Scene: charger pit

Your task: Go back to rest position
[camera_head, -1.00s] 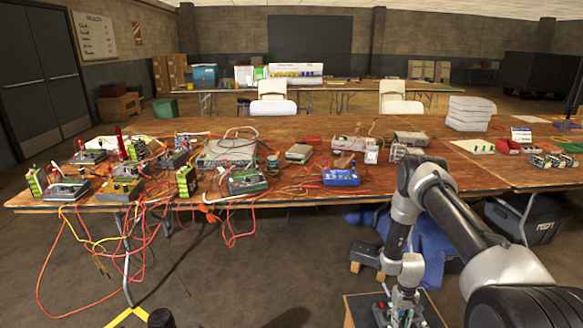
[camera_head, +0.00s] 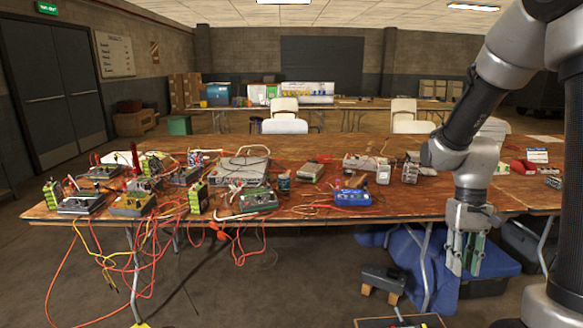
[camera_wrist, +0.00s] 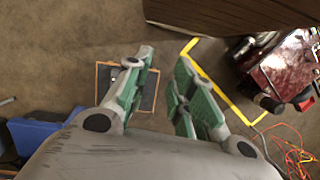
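My gripper (camera_head: 463,262) hangs pointing down at the right in the head view, in front of the table's front edge. In the wrist view the two green-padded fingers of my gripper (camera_wrist: 163,62) stand apart with bare floor between them. It is open and nothing is held. My arm rises along the right side of the head view, bent at the elbow.
The wooden table (camera_head: 330,208) with cluttered devices and cables lies close by my gripper. A blue cloth-like object (camera_head: 400,262) and a dark stool (camera_head: 384,278) are below. A framed dark panel (camera_wrist: 148,95) lies on the floor, near yellow tape (camera_wrist: 212,82).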

